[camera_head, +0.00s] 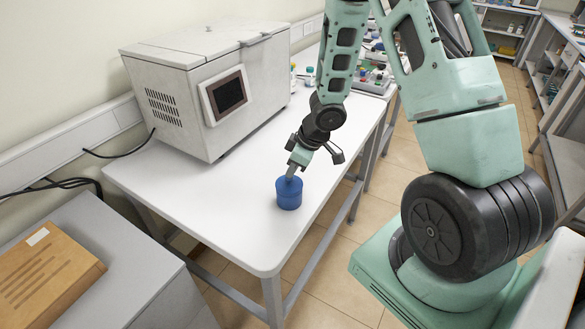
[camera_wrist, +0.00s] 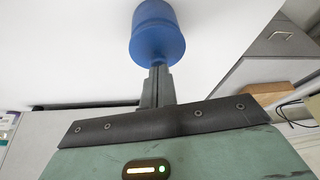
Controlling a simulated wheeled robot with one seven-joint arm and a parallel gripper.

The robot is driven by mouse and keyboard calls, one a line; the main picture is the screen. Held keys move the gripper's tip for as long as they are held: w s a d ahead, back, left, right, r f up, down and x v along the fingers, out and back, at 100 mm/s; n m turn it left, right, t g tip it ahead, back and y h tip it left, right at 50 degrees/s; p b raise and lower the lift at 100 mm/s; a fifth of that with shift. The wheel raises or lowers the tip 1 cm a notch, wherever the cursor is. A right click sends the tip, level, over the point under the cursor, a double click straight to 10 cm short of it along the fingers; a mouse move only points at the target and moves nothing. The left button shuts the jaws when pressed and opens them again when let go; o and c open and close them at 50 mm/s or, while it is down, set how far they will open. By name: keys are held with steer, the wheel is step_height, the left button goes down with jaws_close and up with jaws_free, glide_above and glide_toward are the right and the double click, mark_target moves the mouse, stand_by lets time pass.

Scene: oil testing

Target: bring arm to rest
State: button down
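A blue round container (camera_head: 289,195) stands upright on the white table (camera_head: 235,215), near its right edge. My gripper (camera_head: 291,172) reaches down from above, with its tips at the top of the container. In the wrist view my gripper's fingers (camera_wrist: 159,75) show as one narrow grey piece, ending at the near edge of the blue container (camera_wrist: 156,32). I cannot tell whether the fingers touch it, grip it or are slightly parted. My arm is stretched out over the table.
A large white box-shaped machine (camera_head: 178,101) with a dark screen stands at the table's back left. Small bottles (camera_head: 309,74) stand beyond it. A grey cabinet (camera_head: 128,268) bears a wooden box (camera_head: 45,270) at lower left. Tiled floor (camera_head: 345,265) lies between table and my base.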

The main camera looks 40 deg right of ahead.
step_height(320, 180, up, 7)
steer(key=p, duration=0.7)
stand_by(0.4)
steer(key=shift+f, duration=0.1)
stand_by(0.3)
steer(key=s+a+r+h+b, duration=0.1)
steer(key=s+a+b, duration=0.1)
steer(key=a+b, duration=0.4)
steer(key=s+a+r+h+b, duration=0.1)
steer(key=s+a+r+b, duration=0.15)
steer(key=a, duration=0.65)
steer(key=s+a+g+b, duration=0.1)
steer(key=s+a+b, duration=0.2)
steer(key=s, duration=0.6)
steer(key=s+a+g+b, duration=0.2)
steer(key=s+a+b, duration=0.1)
steer(key=s+a, duration=0.4)
steer(key=s, duration=0.3)
steer(key=shift+r+n+g+b, duration=0.15)
steer(key=shift+n+g+b, duration=0.15)
steer(key=shift+n+b, duration=0.1)
